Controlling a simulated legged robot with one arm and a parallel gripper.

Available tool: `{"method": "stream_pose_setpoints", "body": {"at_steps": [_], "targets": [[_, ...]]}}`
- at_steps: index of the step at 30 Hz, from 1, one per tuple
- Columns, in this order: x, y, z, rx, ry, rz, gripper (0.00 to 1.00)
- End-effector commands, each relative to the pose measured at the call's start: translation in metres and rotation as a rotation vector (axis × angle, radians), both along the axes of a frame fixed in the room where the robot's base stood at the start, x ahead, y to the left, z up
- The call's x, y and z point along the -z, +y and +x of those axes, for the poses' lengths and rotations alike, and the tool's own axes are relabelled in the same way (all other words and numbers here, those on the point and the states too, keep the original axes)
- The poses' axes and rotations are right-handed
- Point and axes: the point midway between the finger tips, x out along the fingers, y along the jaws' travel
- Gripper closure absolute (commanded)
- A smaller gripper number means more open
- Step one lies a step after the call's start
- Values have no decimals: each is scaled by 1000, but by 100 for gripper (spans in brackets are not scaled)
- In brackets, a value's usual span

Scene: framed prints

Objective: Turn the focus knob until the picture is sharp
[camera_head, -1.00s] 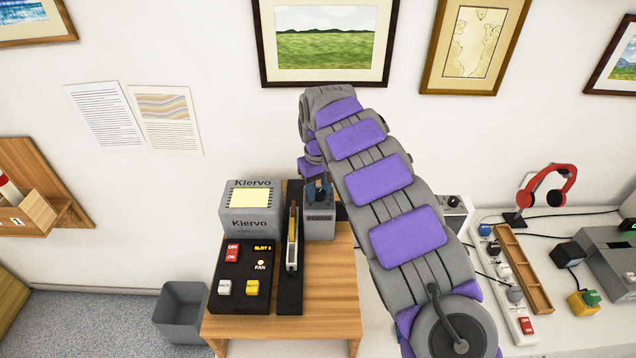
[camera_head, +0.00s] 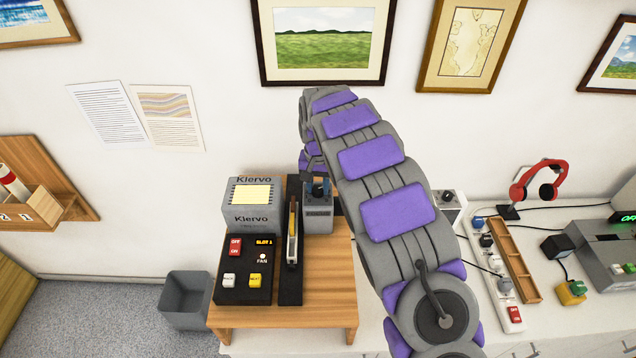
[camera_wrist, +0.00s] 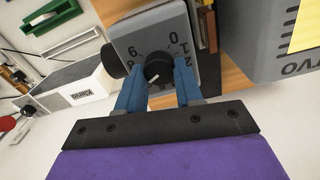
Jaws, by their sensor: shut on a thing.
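The focus knob (camera_wrist: 158,72) is a round black knob with a white pointer mark, on a grey box (camera_wrist: 160,35) with a numbered dial. In the wrist view my gripper (camera_wrist: 158,80) has its two blue fingers on either side of the knob, shut on it. In the head view the grey focus box (camera_head: 318,215) stands at the right of the Kiervo projector (camera_head: 252,210), and my gripper (camera_head: 318,186) is at its top; the knob is hidden there. No projected picture can be made out in these frames.
A black control panel (camera_head: 245,268) with coloured buttons and a slide holder (camera_head: 291,250) sit on the wooden stand (camera_head: 330,290). A grey bin (camera_head: 184,300) is at left.

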Motion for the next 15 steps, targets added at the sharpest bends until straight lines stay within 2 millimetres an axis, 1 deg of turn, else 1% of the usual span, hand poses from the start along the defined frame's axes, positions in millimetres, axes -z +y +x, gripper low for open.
{"method": "stream_pose_setpoints", "body": {"at_steps": [14,15], "targets": [[-1,1,1,12,-3,2,95],[-1,1,1,12,-3,3,61]]}}
